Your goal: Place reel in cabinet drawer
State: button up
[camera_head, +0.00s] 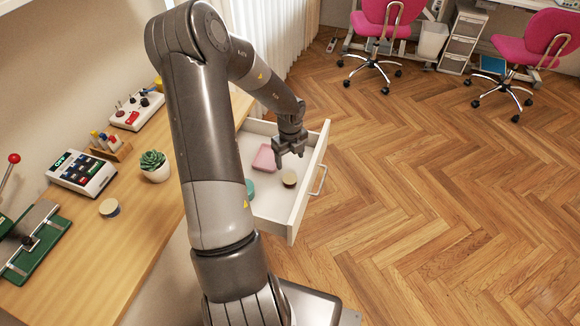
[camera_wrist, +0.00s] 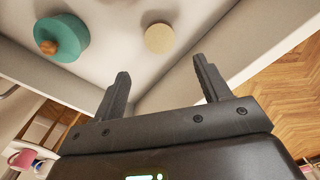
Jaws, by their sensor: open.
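The cabinet drawer (camera_head: 306,187) is pulled out from under the wooden counter. A small round reel with a beige top (camera_head: 289,178) stands upright on the drawer floor. It also shows in the wrist view (camera_wrist: 159,38), beyond my fingertips. My gripper (camera_head: 290,160) is over the drawer, just above and behind the reel. Its two fingers (camera_wrist: 161,68) are apart with nothing between them. The reel is clear of the fingers.
The drawer also holds a pink item (camera_head: 264,157) and a teal round item with a brown knob (camera_wrist: 62,38). The counter (camera_head: 140,225) carries a plant (camera_head: 153,165), a similar round item (camera_head: 109,208) and a keypad device (camera_head: 82,174). Open floor lies right of the drawer.

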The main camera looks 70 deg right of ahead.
jog(key=shift+r, duration=0.8)
jog(key=w+a+r+n+t, duration=0.1)
jog(key=w+a+r+n, duration=0.65)
jog(key=w, duration=0.25)
jog(key=w+a+r+n+t, duration=0.2)
jog(key=w+a+r+n, duration=0.5)
jog(key=w, duration=0.3)
jog(key=w+a+r+n, duration=0.2)
jog(key=a+r+n, duration=0.3)
jog(key=a, duration=0.3)
jog(key=w+a+r+n, duration=0.2)
jog(key=a+r+n, duration=0.2)
jog(key=a, duration=0.3)
jog(key=s+a+r+n+t, duration=0.1)
jog(key=s+a+r+n, duration=0.2)
jog(key=a+n, duration=0.3)
jog(key=s+a+r+n, duration=0.2)
jog(key=s+a+n, duration=0.1)
jog(key=a+n, duration=0.4)
jog(key=s+a+r+n+t, duration=0.1)
jog(key=s+a+r+n, duration=0.2)
jog(key=a+n, duration=0.3)
jog(key=shift+a+r+n+t, duration=0.3)
jog(key=shift+a+n, duration=0.05)
jog(key=shift+a, duration=0.65)
